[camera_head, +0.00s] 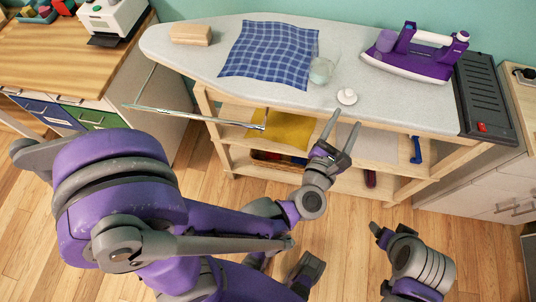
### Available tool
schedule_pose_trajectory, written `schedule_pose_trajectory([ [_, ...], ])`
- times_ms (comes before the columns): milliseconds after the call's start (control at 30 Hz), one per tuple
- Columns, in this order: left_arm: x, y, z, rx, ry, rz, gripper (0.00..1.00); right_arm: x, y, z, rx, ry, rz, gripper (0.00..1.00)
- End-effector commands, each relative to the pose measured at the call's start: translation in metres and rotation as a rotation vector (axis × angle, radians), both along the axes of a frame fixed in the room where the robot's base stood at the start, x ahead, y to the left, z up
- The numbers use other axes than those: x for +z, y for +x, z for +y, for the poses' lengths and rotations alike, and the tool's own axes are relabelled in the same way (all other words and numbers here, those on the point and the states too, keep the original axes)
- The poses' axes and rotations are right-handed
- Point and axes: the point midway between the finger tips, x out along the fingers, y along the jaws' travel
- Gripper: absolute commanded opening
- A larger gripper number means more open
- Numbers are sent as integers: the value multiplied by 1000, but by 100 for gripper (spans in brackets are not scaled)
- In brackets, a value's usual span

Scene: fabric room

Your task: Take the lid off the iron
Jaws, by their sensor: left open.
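The purple and white iron (422,62) rests on the right part of the ironing board, beside the dark grey rest plate.
The ironing board (180,62) also carries a blue checked cloth (268,52), a clear glass vessel (321,71) and a tan block (191,34). A dark rest plate (485,95) is at its right end. Shelves with yellow cloth (283,130) lie below.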

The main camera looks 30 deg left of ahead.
Motion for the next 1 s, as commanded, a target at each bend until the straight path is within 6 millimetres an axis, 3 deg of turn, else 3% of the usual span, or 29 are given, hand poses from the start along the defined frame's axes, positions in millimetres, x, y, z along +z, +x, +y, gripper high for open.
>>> schedule_pose_trajectory([
  [133,21,1,-7,-239,651,-30,60,0,0,0,0,0,0,74],
  [267,-2,-20,4,-515,1332,-8,60,0,0,0,0,0,0,74],
  [400,-48,-68,52,-885,1948,76,60,0,0,0,0,0,0,74],
  [500,-72,-108,94,-1167,2225,143,60,0,0,0,0,0,0,74],
  [633,-86,-148,133,-1449,2393,203,60,0,0,0,0,0,0,74],
  [767,-85,-164,148,-1566,2440,221,60,5,0,0,0,0,-1,74],
  [867,-70,-164,149,-1574,2448,219,60,20,2,0,0,0,-6,74],
  [1000,-34,-157,148,-1553,2456,216,60,56,8,0,0,0,-20,74],
])
